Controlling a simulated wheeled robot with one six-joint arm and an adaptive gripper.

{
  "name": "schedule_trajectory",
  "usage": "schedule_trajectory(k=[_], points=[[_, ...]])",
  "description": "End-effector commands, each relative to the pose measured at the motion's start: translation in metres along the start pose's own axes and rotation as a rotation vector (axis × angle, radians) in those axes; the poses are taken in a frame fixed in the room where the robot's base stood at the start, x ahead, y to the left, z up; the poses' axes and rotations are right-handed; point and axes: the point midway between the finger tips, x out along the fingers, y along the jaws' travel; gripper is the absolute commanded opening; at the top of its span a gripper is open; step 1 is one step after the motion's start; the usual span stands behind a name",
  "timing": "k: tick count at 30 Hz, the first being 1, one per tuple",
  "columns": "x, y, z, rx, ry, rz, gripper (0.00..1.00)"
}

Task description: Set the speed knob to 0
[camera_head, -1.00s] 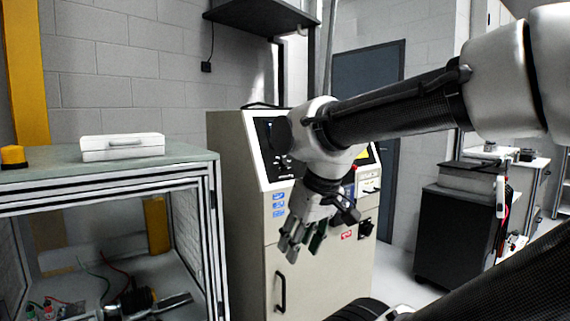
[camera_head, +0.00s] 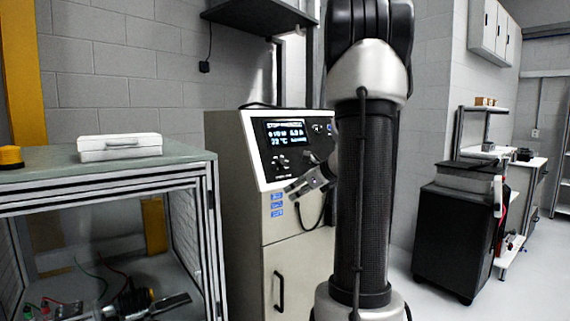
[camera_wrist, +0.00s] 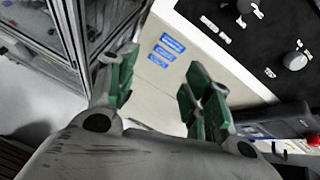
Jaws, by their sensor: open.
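The control panel (camera_head: 292,140) is a black sloped face on a beige cabinet, with a lit display (camera_head: 285,133). In the wrist view, one silver-white knob (camera_wrist: 296,60) sits on the panel at the right and another knob (camera_wrist: 247,6) is at the top edge. Their labels are unreadable, so I cannot tell which is the speed knob. My gripper (camera_head: 292,192) is in front of the cabinet, just below the panel. In the wrist view my gripper (camera_wrist: 160,68) is open and empty, its green-padded fingers apart and left of both knobs.
Blue labels (camera_head: 277,204) are on the cabinet front below the panel. A framed bench (camera_head: 188,157) with a white case (camera_head: 120,147) stands left. A red button (camera_wrist: 314,140) shows at the lower right of the wrist view.

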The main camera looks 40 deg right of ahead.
Motion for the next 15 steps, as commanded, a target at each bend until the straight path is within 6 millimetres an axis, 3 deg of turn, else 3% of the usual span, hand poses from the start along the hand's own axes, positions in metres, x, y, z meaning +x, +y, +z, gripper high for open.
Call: schedule_trajectory(k=[1, 3, 6, 9, 15], points=[[0.008, -0.025, 0.021, 0.223, -0.073, -0.058, 0.5], [0.011, -0.047, 0.055, 0.509, -0.184, -0.105, 0.5], [0.008, -0.066, 0.082, 0.822, -0.295, -0.122, 0.5], [0.008, -0.07, 0.085, 1.009, -0.331, -0.114, 0.5], [0.016, -0.071, 0.087, 1.107, -0.336, -0.098, 0.5]])
